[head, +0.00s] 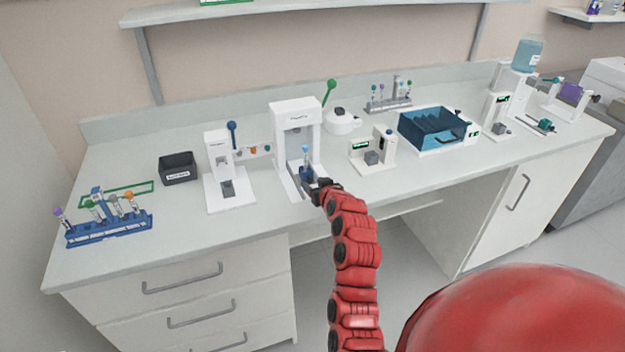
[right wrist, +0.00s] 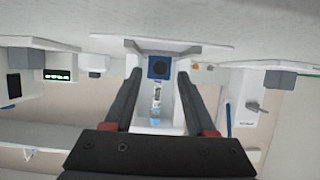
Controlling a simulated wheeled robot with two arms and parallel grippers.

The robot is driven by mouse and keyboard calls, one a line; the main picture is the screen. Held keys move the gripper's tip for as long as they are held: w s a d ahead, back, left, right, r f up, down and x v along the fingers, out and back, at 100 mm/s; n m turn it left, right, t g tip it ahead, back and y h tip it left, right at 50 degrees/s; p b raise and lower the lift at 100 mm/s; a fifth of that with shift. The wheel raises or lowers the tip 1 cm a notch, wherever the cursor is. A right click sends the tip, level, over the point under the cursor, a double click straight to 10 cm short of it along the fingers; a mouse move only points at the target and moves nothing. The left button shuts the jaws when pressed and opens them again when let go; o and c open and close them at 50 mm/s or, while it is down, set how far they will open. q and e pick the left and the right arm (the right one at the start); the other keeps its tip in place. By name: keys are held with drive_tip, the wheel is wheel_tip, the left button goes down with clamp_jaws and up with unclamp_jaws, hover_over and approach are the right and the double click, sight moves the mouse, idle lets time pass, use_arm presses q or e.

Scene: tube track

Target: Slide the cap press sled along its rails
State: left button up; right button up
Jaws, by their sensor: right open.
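The cap press is a white arch-shaped station (head: 284,120) in the middle of the bench. Its blue sled (head: 306,173) sits low at the front of the arch, between pale rails, with an upright tube with a light blue cap (head: 305,150) in it. My right gripper (head: 318,187) is at the front of the press, close to the sled. In the right wrist view its two dark fingers (right wrist: 159,75) are apart, with the blue sled (right wrist: 159,66) and the tube (right wrist: 156,98) seen between them. I cannot tell whether they touch the sled. My left gripper is out of view.
Left of the press stand a white device with a blue lever (head: 218,150), a dark bin (head: 179,168) and a blue tube rack (head: 110,232). To the right are a small white reader (head: 378,155) and a blue box (head: 430,128). The bench front (head: 250,220) is clear.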

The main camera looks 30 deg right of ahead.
drive_tip(key=shift+w+d, duration=0.15)
drive_tip(key=shift+w, duration=0.3)
drive_tip(key=shift+w+d+f, duration=0.1)
drive_tip(key=shift+w+f, duration=0.25)
drive_tip(key=shift+w, duration=0.1)
drive_tip(key=shift+c, duration=0.2)
clamp_jaws()
idle(0.8)
